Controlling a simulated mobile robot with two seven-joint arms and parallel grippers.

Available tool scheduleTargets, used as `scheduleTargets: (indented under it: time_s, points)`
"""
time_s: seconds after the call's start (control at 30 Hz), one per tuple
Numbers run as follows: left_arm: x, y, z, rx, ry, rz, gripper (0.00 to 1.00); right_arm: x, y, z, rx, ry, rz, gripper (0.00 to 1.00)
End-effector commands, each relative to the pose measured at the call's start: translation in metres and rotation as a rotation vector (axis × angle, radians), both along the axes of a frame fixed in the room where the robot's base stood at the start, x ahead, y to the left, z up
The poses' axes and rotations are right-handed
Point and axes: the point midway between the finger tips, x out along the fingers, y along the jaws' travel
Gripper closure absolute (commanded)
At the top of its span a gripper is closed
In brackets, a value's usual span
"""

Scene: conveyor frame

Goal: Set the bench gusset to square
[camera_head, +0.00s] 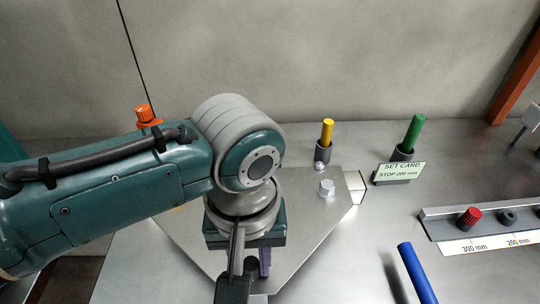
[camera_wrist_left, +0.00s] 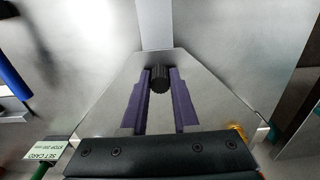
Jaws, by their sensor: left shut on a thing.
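The gusset is a flat grey plate with angled edges (camera_head: 310,218) on the metal bench, with a silver bolt head (camera_head: 326,187) near its right corner. It also shows in the left wrist view (camera_wrist_left: 205,88). My left gripper (camera_wrist_left: 159,85) is shut on a black knob (camera_wrist_left: 159,78), a purple finger on each side. My right gripper is not in view.
A set card (camera_head: 399,170) reads "STOP 200 mm". Behind stand a yellow peg (camera_head: 327,132) and a green peg (camera_head: 415,130) in holders. A blue rod (camera_head: 417,272) is front right. A marked rail (camera_head: 440,226) carries a red knob (camera_head: 469,217). An orange knob (camera_head: 148,113) shows behind my arm.

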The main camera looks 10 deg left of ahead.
Motion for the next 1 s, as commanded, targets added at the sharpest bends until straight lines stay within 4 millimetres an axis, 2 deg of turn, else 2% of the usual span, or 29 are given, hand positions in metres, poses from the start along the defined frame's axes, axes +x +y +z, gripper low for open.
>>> scheduleTargets:
  time_s: [0.17,0.2,0.47,0.77,0.87,1.0]
  points:
    - [0.0,0.0,0.0,-0.001,-0.001,-0.002,1.0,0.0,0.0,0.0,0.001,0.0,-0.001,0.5]
    - [0.0,0.0,0.0,-0.001,-0.001,-0.002,0.71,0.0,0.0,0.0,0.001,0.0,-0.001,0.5]
    - [0.0,0.0,0.0,0.0,0.0,-0.002,0.42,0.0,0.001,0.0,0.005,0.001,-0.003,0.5]
    - [0.0,0.0,0.004,-0.001,0.0,-0.003,0.42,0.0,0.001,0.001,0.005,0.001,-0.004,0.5]
    - [0.0,-0.001,0.017,-0.003,-0.002,-0.003,0.42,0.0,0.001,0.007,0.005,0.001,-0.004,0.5]
    - [0.001,-0.001,0.045,-0.003,-0.003,-0.004,0.42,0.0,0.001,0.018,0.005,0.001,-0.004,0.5]
